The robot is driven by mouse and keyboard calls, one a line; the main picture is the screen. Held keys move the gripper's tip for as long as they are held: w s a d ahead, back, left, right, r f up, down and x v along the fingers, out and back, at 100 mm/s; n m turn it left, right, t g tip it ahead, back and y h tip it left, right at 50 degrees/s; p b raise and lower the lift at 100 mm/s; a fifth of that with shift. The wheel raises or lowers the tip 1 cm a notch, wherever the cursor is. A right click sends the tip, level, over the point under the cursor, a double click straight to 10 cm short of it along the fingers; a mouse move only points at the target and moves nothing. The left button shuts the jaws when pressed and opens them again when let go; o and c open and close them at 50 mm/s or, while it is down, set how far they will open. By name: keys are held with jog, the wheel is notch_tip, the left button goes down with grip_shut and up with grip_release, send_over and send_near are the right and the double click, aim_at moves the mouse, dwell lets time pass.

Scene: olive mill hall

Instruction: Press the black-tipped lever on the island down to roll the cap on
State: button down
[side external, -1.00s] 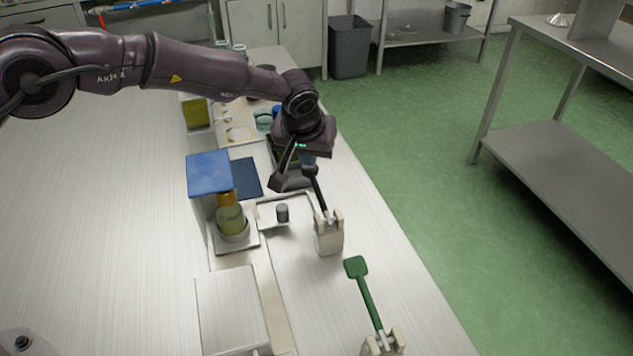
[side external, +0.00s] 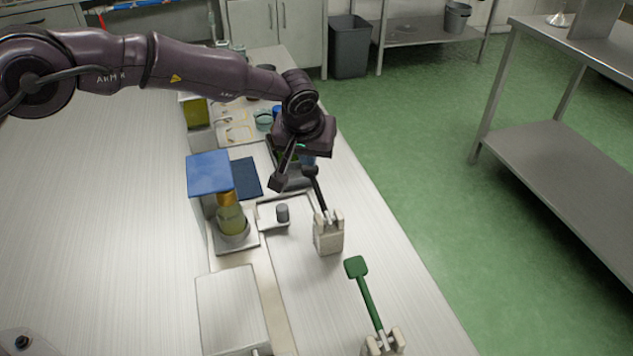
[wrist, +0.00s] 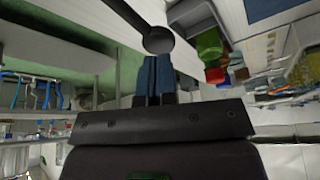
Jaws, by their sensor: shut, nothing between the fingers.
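The black-tipped lever (side external: 319,196) rises from a pale block (side external: 328,238) on the island and leans up and away. Its round black tip (wrist: 158,40) is just beyond my fingertips in the wrist view. My gripper (side external: 309,162) is shut and empty, with its blue fingers right at the lever tip. I cannot tell whether they touch it. A bottle (side external: 230,218) with a gold-brown cap (side external: 226,198) stands upright under the blue-topped capping station (side external: 209,172), left of the lever. The cap's top is partly hidden.
A green-paddled lever (side external: 365,290) stands on another block nearer the camera. A small grey cylinder (side external: 282,212) sits on a metal tray (side external: 265,222) between bottle and lever. A metal box (side external: 230,308) is at the front. Trays and containers lie behind my gripper.

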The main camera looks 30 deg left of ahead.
aim_at(309, 172)
jog(key=shift+f, duration=0.15)
jog(key=shift+f, duration=2.3)
jog(key=shift+r, duration=2.4)
jog(key=shift+r, duration=0.1)
jog(key=shift+r, duration=2.4)
